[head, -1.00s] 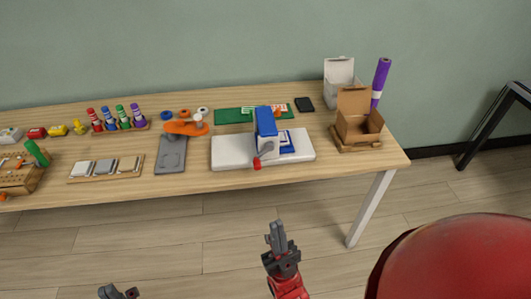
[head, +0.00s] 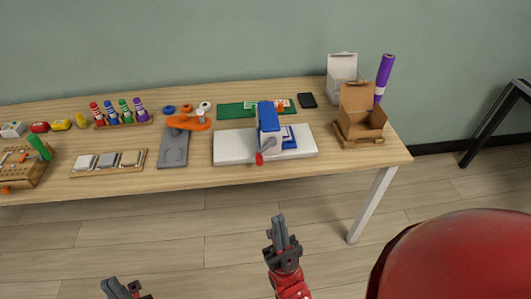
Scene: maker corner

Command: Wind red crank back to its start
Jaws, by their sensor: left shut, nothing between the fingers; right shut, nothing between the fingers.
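The red crank (head: 259,158) is a small red knob at the front of a blue and white device (head: 267,118). The device stands on a white base (head: 234,147) near the front edge of the table. My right gripper (head: 279,220) is shut and empty, pointing up in front of the table, below and apart from the crank. My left gripper (head: 110,284) is shut and empty at the bottom of the view, far from the crank. Its lower part is cut off by the frame.
A grey press with an orange handle (head: 186,122) stands left of the device. An open cardboard box (head: 359,120) and a purple roll (head: 384,77) are at the table's right end. The floor in front of the table is clear.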

